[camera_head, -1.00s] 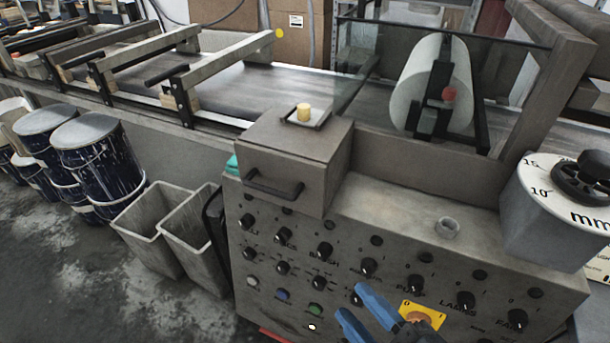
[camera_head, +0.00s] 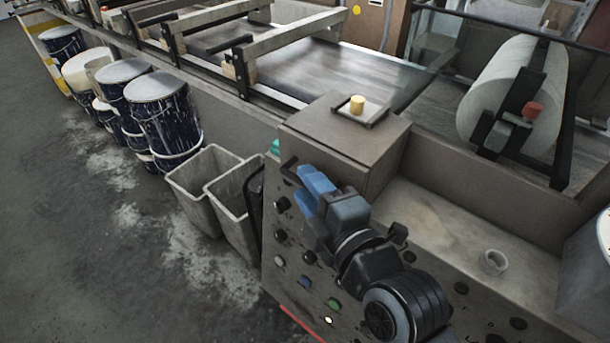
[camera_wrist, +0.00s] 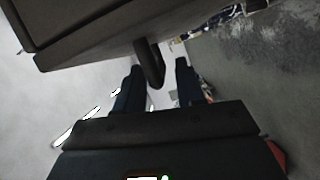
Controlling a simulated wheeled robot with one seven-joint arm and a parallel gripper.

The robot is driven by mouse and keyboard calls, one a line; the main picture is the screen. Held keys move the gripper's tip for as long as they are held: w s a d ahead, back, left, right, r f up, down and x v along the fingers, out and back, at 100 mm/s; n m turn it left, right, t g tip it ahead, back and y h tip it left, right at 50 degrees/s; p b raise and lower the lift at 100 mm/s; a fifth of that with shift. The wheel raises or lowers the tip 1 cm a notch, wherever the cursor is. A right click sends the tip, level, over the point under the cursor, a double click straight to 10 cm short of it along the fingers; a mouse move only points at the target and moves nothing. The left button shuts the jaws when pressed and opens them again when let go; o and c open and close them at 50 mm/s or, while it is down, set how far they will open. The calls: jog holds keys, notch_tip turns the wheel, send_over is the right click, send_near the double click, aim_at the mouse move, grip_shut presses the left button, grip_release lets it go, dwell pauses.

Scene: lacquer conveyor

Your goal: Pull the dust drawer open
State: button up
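The dust drawer (camera_head: 345,165) is a grey-brown box front with a dark bar handle (camera_head: 289,168), at the left end of the control console. I see no gap that shows it pulled out. The drawer (camera_wrist: 90,35) fills the upper left there.
A small tray with a yellow piece (camera_head: 357,104) sits on top of the box. Grey bins (camera_head: 212,178) stand left of the console, with dark paint-splashed drums (camera_head: 160,115) beyond. A small cup (camera_head: 494,262) stands on the console ledge. The floor at left is clear.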

jog(key=shift+x, duration=1)
grip_shut()
